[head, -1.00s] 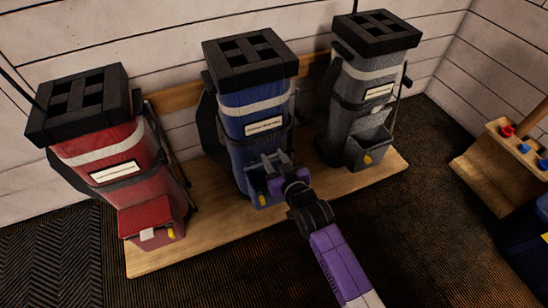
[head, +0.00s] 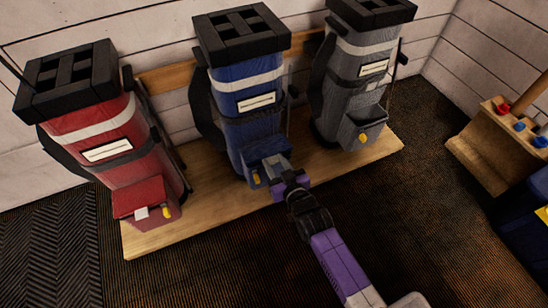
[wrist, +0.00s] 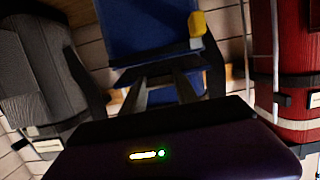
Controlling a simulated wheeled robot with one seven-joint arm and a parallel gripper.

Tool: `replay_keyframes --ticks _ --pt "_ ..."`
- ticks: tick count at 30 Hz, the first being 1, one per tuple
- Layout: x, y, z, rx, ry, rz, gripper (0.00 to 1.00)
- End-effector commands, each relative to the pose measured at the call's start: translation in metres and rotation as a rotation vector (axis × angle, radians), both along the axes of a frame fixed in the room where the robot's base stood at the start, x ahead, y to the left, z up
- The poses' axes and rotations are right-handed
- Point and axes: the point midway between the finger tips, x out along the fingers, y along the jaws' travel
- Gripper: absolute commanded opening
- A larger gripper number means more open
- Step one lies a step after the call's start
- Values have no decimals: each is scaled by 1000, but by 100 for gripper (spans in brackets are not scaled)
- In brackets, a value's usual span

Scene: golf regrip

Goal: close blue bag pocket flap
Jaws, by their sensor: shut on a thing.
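The blue bag (head: 246,100) stands upright in the middle of a row of three. Its front pocket (head: 252,178) is low on the body, with a yellow toggle beside it. The blue flap (head: 262,149) slopes over the pocket top; my gripper hides its front edge. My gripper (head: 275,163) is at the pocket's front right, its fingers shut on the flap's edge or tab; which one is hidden. In the wrist view the blue pocket (wrist: 145,30) fills the upper middle, with the yellow toggle (wrist: 197,25) right of the fingers (wrist: 160,88).
The red bag (head: 105,125) stands left and the grey bag (head: 350,90) right, both on the same wooden platform (head: 215,220). A wooden stand (head: 485,160) with red and blue knobs is at the right. The dark floor in front is mostly clear.

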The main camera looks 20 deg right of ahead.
Motion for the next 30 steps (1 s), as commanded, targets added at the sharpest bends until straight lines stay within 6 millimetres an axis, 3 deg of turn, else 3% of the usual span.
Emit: replay_keyframes --ticks 1,3,21,22,24,25,30 --pt "-4 -1 -11 0 19 -1 0" --pt "-4 -1 -13 0 18 -1 0" --pt "-4 -1 -16 0 16 -1 0" --pt "-4 -1 -16 0 16 -1 40" --pt "-4 -1 -15 0 14 -1 54" --pt "-3 -1 -14 0 13 -1 58" --pt "-2 0 -12 0 8 0 58"
